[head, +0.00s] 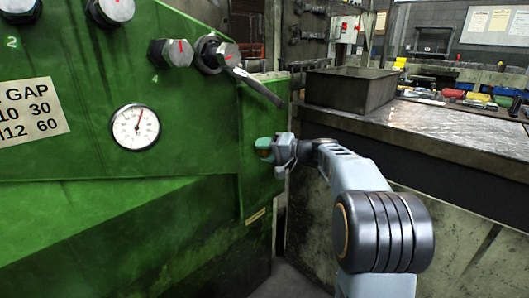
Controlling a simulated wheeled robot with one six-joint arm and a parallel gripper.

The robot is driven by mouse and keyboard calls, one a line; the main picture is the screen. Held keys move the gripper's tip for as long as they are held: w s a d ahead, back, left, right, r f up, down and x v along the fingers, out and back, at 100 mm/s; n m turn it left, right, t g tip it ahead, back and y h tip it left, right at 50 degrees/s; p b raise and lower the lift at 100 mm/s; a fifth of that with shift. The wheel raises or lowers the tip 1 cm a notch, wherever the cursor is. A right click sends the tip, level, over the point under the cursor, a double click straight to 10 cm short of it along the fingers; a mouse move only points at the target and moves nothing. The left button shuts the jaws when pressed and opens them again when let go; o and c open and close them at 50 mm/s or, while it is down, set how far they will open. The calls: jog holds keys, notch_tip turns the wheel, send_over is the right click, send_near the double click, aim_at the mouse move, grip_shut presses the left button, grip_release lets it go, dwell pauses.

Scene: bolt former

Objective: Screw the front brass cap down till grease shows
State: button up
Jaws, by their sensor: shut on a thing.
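My gripper (267,149) is at the green machine's right-hand front panel (262,195), reaching in from the right. Its fingers are shut around a small fitting on the panel, which I take to be the front brass cap. The fingers and their teal-green tips cover nearly all of the cap; only a dull brownish bit shows between them. I cannot see any grease, nor the cap's thread or how far down it sits.
A wrench-like handle (258,88) slants down above my gripper, from a large bolt head. A pressure gauge (135,127) and hex bolts are further left. A metal-topped bench (440,124) with a dark bin (349,90) stands right. A narrow gap separates machine and bench.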

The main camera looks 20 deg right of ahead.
jog(key=m+y, duration=0.1)
jog(key=m, duration=0.1)
jog(key=m+t, duration=0.1)
jog(key=m, duration=0.2)
jog(key=shift+y, duration=0.4)
jog(key=shift+m, duration=0.3)
jog(key=o, duration=0.9)
jog(key=shift+o, duration=0.2)
jog(key=p+v, duration=0.2)
jog(key=v, duration=1.2)
jog(key=shift+f, duration=0.2)
